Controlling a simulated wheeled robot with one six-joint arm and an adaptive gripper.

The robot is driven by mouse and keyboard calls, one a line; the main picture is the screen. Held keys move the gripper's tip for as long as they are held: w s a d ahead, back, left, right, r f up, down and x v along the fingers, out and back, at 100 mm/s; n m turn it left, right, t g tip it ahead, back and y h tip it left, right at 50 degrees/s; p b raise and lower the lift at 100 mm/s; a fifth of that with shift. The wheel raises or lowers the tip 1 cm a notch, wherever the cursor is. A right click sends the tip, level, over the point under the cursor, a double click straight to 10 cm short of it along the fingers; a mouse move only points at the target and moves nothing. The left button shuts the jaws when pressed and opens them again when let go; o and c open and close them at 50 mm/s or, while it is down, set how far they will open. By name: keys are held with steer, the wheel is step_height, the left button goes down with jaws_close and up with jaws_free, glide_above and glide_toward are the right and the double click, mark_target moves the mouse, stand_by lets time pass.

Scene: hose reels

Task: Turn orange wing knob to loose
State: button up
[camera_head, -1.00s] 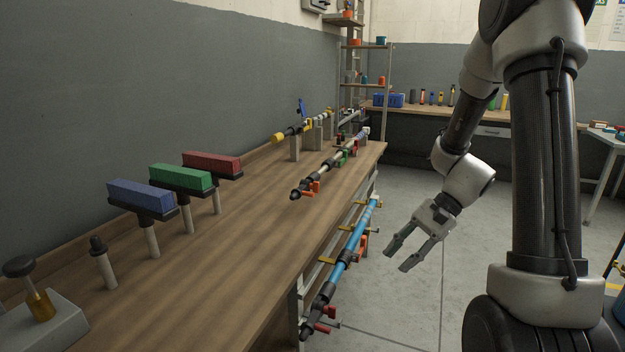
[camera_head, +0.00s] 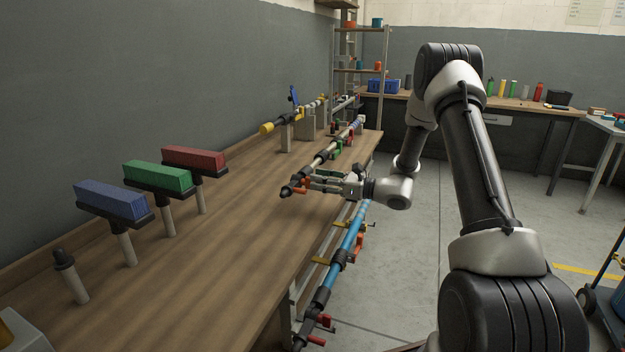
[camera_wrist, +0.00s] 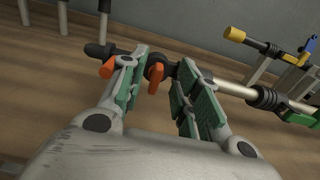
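The orange wing knob (camera_head: 304,183) sits near the front black end of the pole lying along the bench's right side. In the wrist view one orange wing (camera_wrist: 154,78) shows between my fingers. Another orange piece (camera_wrist: 107,68) shows just left of the left finger; I cannot tell if both belong to one knob. My gripper (camera_head: 318,184) reaches in from the right at the pole's height. In the wrist view my gripper (camera_wrist: 163,62) is open, its green-padded fingers apart near the pole. Contact with the knob is not clear.
The wooden bench (camera_head: 235,250) holds blue (camera_head: 110,199), green (camera_head: 158,176) and red (camera_head: 194,158) brush heads on posts. A blue pole (camera_head: 340,255) hangs along the bench's right side. Open floor (camera_head: 430,235) lies to the right.

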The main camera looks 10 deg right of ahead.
mark_target(307, 182)
steer(key=shift+x, duration=1.35)
jaws_close()
